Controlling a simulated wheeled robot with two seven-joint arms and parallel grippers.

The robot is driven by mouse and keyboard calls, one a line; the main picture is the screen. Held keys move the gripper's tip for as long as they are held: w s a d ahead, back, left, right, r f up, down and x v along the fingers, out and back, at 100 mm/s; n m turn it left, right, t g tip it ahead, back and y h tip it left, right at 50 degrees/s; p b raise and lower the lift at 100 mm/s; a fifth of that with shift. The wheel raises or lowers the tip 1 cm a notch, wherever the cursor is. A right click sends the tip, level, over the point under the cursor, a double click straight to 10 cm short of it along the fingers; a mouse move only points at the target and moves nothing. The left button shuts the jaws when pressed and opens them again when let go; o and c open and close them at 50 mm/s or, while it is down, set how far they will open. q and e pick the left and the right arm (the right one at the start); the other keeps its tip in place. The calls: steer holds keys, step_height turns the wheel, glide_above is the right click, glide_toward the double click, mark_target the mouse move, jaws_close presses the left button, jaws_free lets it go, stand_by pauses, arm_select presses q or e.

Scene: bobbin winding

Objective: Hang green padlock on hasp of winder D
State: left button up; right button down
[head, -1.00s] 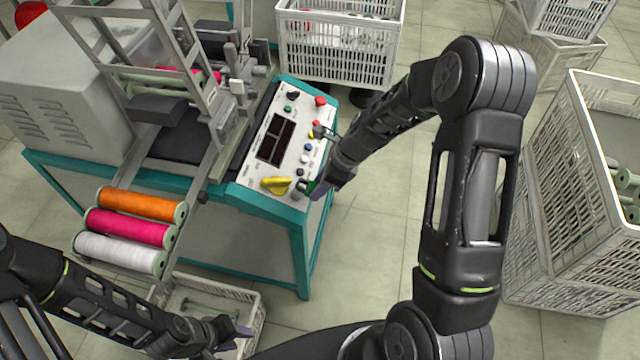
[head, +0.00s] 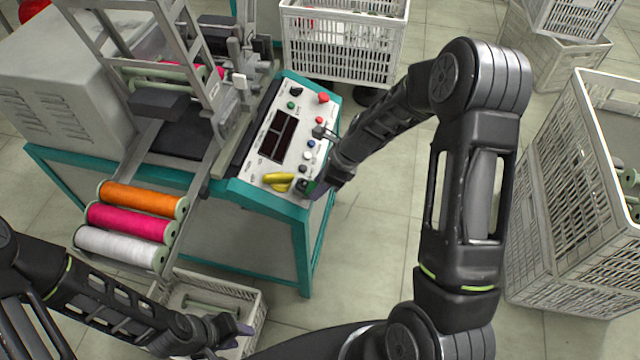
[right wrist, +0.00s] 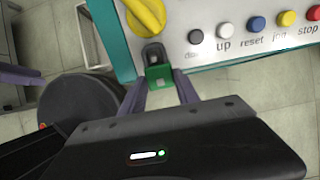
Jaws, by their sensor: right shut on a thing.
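The green padlock (right wrist: 158,76) is between the fingers of my right gripper (right wrist: 160,92) in the right wrist view. Its dark grey shackle (right wrist: 153,53) points at the edge of the winder's control panel (head: 278,140), just beside the yellow handle (right wrist: 145,14). The hasp is not clearly distinguishable there, and I cannot tell whether the shackle passes through it. In the head view my right gripper (head: 317,190) is at the panel's front right corner, with the padlock mostly hidden. My left gripper (head: 240,330) is low at the left, away from the panel; its fingers are too small to judge.
Orange, pink and white spools (head: 130,223) lie on the winder's front rack. A crate (head: 215,290) stands below them. More crates stand behind (head: 345,40) and at the right (head: 560,230). Coloured buttons (right wrist: 255,23) line the panel near the gripper. Floor between is clear.

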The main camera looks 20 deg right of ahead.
steer(key=shift+s+d+f, duration=0.3)
steer(key=shift+d, duration=0.05)
stand_by(0.9)
steer(key=c, duration=0.8)
jaws_free()
steer(key=v, duration=0.7)
steer(key=shift+d+r+p, duration=0.1)
steer(key=shift+r+p, duration=0.3)
